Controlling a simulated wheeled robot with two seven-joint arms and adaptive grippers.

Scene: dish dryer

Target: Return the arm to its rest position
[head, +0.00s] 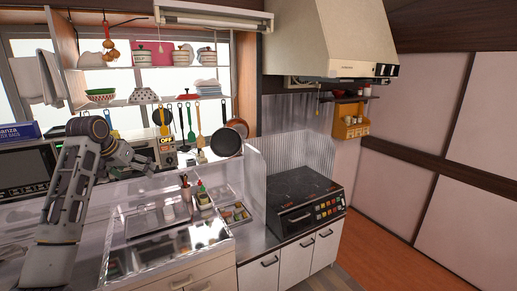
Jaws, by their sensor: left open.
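My left arm (68,190) rises from the lower left of the head view and bends at an elbow joint near the microwave. Its forearm turns right, away from me, over the back of the counter. My left gripper (150,167) is at its end, small and partly hidden, in front of the appliance with an OFF display (166,141). It is open, and I see nothing held in it. My right arm and gripper are out of view.
A sink (165,215) with a metal rim lies right of my arm. Hanging utensils and a pan (226,143) are behind. A microwave (25,170) stands at left, a blue box (20,131) on top. The stove (300,197) is at right, beside open floor (385,250).

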